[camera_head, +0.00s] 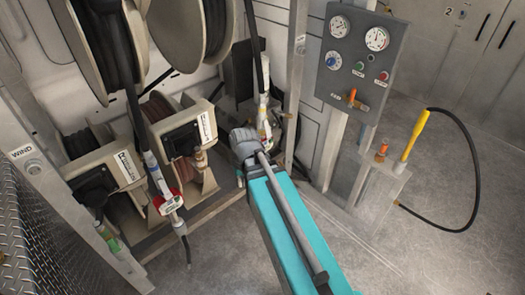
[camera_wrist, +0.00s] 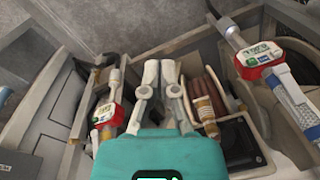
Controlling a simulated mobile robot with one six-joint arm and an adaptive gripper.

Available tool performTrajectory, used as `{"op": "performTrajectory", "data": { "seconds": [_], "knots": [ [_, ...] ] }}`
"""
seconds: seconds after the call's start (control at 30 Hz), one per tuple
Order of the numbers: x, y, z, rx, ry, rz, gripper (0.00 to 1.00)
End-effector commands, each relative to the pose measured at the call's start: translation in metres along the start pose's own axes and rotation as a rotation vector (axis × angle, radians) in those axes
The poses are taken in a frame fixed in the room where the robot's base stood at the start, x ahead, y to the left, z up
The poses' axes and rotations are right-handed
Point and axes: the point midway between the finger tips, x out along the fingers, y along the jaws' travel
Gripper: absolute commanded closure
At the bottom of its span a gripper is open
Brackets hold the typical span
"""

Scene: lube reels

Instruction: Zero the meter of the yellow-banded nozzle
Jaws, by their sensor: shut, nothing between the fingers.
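The nozzle with a yellow band (camera_wrist: 112,78) hangs at the left in the wrist view, with a red-cased meter (camera_wrist: 107,115) and a small display. In the head view this nozzle (camera_head: 264,122) hangs just beyond my arm's end, partly hidden. A second nozzle has a blue band (camera_wrist: 291,97) and a red meter (camera_wrist: 260,58) at the right; it hangs left of my arm in the head view (camera_head: 167,202). My gripper (camera_wrist: 160,68) is shut and empty, right of the yellow-banded meter in the wrist view and apart from it. My fingertips are hidden in the head view.
Hose reels (camera_head: 184,35) stand behind the nozzles. Reel boxes (camera_head: 188,133) and a metal post (camera_head: 297,85) flank my arm. A gauge panel (camera_head: 361,60) and a yellow-handled tool with a black hose (camera_head: 415,135) stand at right. Floor at right is largely clear.

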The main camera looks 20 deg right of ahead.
Motion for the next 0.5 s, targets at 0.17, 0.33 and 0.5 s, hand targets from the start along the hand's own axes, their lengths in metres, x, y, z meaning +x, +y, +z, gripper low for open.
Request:
{"op": "performTrajectory", "data": {
  "seconds": [0.17, 0.33, 0.5],
  "knots": [
    [0.038, 0.022, -0.034, 0.068, 0.036, -0.097, 1.00],
    [0.066, 0.048, -0.066, 0.141, 0.082, -0.204, 1.00],
    [0.089, 0.079, -0.097, 0.217, 0.137, -0.309, 1.00]
  ]
}}
